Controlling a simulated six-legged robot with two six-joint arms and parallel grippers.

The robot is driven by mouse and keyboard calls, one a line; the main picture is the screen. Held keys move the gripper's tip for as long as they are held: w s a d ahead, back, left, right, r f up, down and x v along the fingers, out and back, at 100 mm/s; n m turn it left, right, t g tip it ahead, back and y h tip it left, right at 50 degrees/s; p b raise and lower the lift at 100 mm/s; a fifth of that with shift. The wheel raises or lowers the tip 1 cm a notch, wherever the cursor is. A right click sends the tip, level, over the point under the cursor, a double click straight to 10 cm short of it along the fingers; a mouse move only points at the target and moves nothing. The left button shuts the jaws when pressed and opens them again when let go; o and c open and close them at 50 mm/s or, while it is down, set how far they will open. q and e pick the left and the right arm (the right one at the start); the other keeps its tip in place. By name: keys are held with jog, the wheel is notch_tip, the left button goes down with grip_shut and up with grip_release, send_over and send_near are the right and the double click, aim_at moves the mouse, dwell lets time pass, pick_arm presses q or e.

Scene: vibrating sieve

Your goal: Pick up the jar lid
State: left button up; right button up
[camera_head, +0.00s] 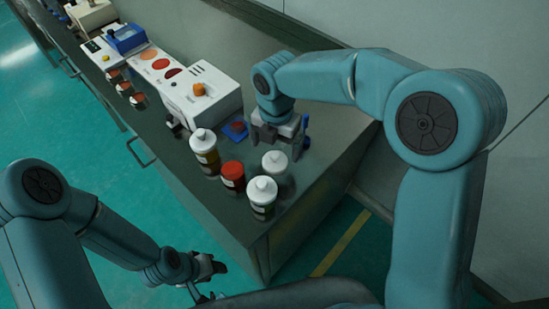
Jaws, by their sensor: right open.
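Several jars stand near the bench's front end. One has a white lid (203,136) and an amber body. One is red (233,174). One has a white lid (263,187) and a dark, labelled body. Another white lid (274,161) is just below my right gripper (276,146); its jar body is hard to make out. My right gripper points down, open and empty, close above or behind that lid; I cannot tell if they touch. My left gripper (207,288) hangs low, off the bench's front side; its jaw opening is unclear.
A white machine (212,97) with an orange knob stands behind the jars, with a blue item (236,128) beside it. Round colored samples (160,64), small cups (124,88) and a blue-topped device (126,38) lie farther left. The bench's right part (325,130) is mostly clear.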

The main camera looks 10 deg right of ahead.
aim_at(276, 153)
jog(key=shift+f, duration=0.3)
jog(key=f, duration=0.4)
jog(key=shift+w+d+p, duration=0.1)
jog(key=shift+w+p, duration=0.15)
jog(key=shift+p, duration=0.1)
jog(key=shift+s+f, duration=0.1)
jog(key=shift+f, duration=0.35)
jog(key=c, duration=1)
jog(key=shift+c, duration=0.4)
